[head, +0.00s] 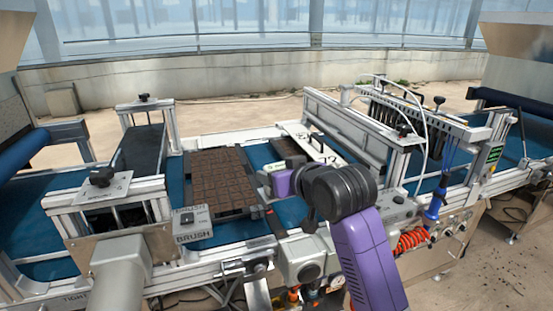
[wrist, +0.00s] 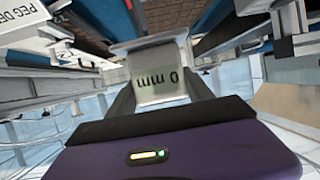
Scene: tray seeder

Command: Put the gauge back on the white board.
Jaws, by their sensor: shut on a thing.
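My gripper (wrist: 160,95) is shut on a pale grey block marked "0 mm", the gauge (wrist: 158,72), whose lettering reads upside down in the wrist view. The gauge has a wider flange at its far end. In the head view my gripper (head: 272,180) is over the blue belt, just right of the brown tray, and my arm largely hides what it holds. A white board (head: 294,130) with dark upright pieces and lettering lies across the machine beyond my gripper. A white plate lettered "PEG DE" (wrist: 22,12) shows at the top left of the wrist view, partly cut off.
A brown celled tray (head: 222,182) lies on the blue belt left of my gripper. A metal frame with a row of dark tubes (head: 395,115) stands to the right. A "BRUSH" box (head: 192,222) sits at the near left. Some blue belt (head: 290,210) is bare.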

